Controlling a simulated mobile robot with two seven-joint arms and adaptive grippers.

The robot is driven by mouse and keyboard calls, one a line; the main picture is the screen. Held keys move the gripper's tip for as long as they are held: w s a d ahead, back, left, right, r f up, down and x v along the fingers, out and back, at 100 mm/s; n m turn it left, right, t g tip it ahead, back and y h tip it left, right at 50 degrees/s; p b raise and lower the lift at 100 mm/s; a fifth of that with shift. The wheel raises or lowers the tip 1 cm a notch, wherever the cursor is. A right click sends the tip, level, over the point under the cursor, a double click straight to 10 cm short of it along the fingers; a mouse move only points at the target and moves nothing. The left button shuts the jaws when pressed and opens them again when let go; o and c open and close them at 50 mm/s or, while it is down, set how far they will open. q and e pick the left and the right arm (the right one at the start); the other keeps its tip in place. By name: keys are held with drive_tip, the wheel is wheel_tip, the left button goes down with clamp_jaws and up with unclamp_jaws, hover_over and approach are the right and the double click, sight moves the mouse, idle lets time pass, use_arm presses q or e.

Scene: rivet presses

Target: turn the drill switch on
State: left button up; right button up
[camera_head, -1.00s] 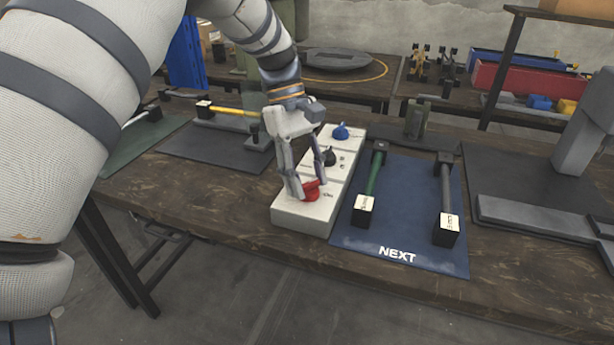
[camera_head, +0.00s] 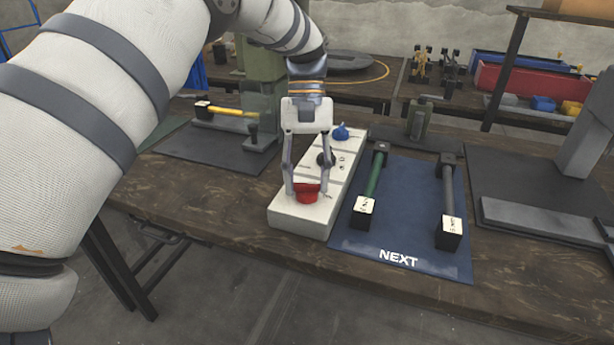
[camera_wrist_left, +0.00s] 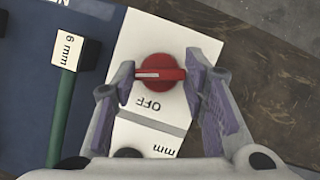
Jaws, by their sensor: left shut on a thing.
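The red knob (camera_head: 306,197) sits at the near end of the white switch box (camera_head: 290,215). My left gripper (camera_head: 307,189) is over it from above, with its fingers shut on the knob's two sides. In the left wrist view the red knob (camera_wrist_left: 160,88) lies between the purple-padded fingers. Its white pointer line runs sideways, towards the left finger. The word OFF is printed on the box beside the knob. A black knob (camera_head: 325,159) and a blue knob (camera_head: 340,132) are further along the box. My right gripper does not show.
A blue mat (camera_head: 405,195) marked NEXT lies right of the box, with a green-handled tool (camera_head: 375,175) and a grey-handled tool (camera_head: 447,190). A dark mat (camera_head: 215,150) with a yellow-handled tool (camera_head: 230,109) is at left. The bench front edge is close.

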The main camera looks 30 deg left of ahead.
use_arm(q)
drive_tip(key=shift+f, duration=0.1)
idle(0.4)
drive_tip(key=o, duration=1.2)
drive_tip(key=shift+c, duration=0.2)
drive_tip(key=v, duration=0.7)
drive_tip(key=shift+r, duration=0.3)
